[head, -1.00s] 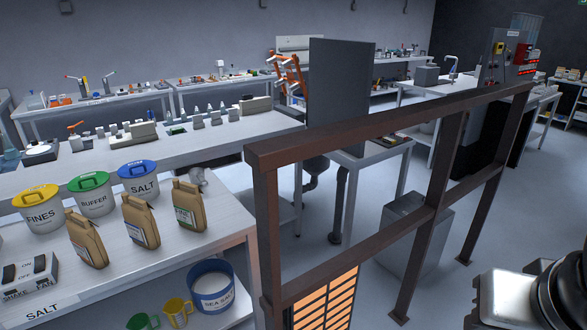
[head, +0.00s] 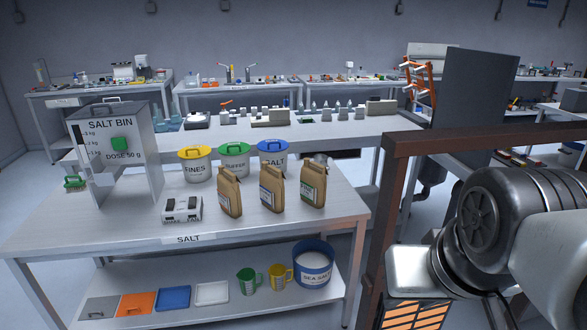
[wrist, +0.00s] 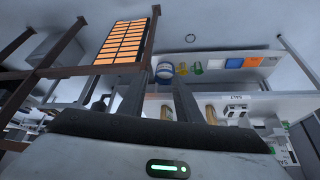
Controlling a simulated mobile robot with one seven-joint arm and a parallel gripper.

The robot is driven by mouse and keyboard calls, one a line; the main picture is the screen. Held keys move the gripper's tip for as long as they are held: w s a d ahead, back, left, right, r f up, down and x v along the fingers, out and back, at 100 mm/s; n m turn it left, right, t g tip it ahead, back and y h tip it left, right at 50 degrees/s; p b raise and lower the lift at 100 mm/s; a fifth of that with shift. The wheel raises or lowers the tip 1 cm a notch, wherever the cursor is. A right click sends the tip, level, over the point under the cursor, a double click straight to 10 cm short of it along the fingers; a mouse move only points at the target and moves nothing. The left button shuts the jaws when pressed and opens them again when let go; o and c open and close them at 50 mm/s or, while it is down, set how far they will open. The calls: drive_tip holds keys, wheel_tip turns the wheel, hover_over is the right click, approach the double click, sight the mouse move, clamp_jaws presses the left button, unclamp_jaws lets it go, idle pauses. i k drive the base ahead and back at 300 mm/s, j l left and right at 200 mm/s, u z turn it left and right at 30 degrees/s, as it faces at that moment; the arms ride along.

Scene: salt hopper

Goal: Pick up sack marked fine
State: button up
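Three brown paper sacks stand upright in a row on the salt table (head: 110,222): a left sack (head: 230,192), a middle sack (head: 272,188) and a right sack (head: 313,185). Each has a label on its front, too small to read, so I cannot tell which is marked fine. The right label looks greenish, the middle one bluish. My gripper (wrist: 159,85) shows in the wrist view with its two dark fingers apart and nothing between them. It is away from the sacks, parts of which show beyond the fingers. The head view does not show my fingers.
Behind the sacks stand the FINES bucket (head: 196,166), BUFFER bucket (head: 234,163) and SALT bucket (head: 272,161). A salt bin (head: 112,132) stands left, a small switch box (head: 181,209) in front. A brown railing (head: 378,240) rises right of the table. The front tabletop is clear.

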sight(313, 179)
drive_tip(key=j, duration=0.8)
drive_tip(key=k+j, duration=0.1)
drive_tip(key=j, duration=0.7)
